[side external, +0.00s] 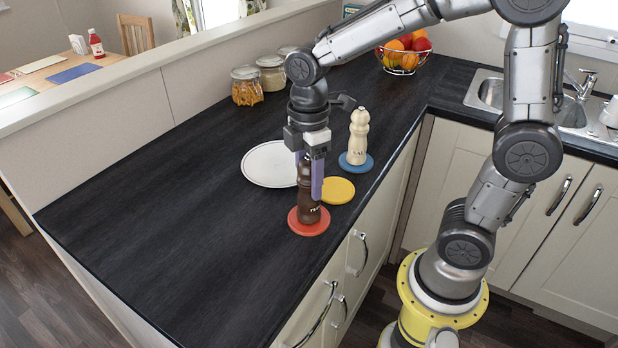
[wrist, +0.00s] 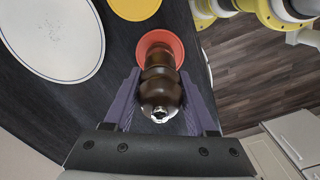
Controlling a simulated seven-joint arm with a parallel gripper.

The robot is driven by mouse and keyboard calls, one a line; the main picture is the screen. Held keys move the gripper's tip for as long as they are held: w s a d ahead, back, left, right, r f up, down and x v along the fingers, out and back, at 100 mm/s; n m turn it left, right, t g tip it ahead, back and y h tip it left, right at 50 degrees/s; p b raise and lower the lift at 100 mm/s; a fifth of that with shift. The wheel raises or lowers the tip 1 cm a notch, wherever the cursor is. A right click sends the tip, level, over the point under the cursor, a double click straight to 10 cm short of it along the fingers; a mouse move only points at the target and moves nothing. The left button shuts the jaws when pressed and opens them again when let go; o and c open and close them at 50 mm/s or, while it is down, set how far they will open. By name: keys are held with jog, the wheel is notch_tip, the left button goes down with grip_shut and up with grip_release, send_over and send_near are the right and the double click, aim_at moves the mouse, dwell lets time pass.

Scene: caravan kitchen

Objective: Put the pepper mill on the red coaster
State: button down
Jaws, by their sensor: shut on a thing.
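The dark brown pepper mill (side external: 309,200) stands upright over the red coaster (side external: 309,226) near the counter's front edge. Its base looks to be on or just above the coaster; I cannot tell which. My gripper (side external: 311,180) is shut on the pepper mill from above, with a purple finger on each side. In the wrist view, the pepper mill (wrist: 160,88) sits between the fingers of my gripper (wrist: 160,105), its metal top knob towards the camera. The red coaster (wrist: 160,42) shows beyond it, partly hidden by the mill.
A yellow coaster (side external: 338,190) lies close behind the red one. A cream salt mill (side external: 358,138) stands on a blue coaster (side external: 356,163). A white plate (side external: 266,165) lies to the left. Jars (side external: 246,87) and a fruit basket (side external: 404,57) stand farther back. The left counter is clear.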

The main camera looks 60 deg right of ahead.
jog(key=shift+f, duration=0.25)
jog(key=shift+c, duration=1)
grip_release()
notch_tip(320, 180, up, 12)
jog(key=shift+r, duration=0.1)
jog(key=shift+s+r+m, duration=0.1)
jog(key=shift+s+m, duration=0.2)
jog(key=shift+s, duration=0.1)
jog(key=s+f+m+t, duration=0.2)
jog(key=s+m, duration=0.3)
jog(key=s, duration=0.1)
jog(key=s+d+f+m+t, duration=0.1)
jog(key=s+f+m+t, duration=0.2)
jog(key=s+m, duration=0.3)
jog(key=shift+d+m+t, duration=0.3)
jog(key=shift+f, duration=0.1)
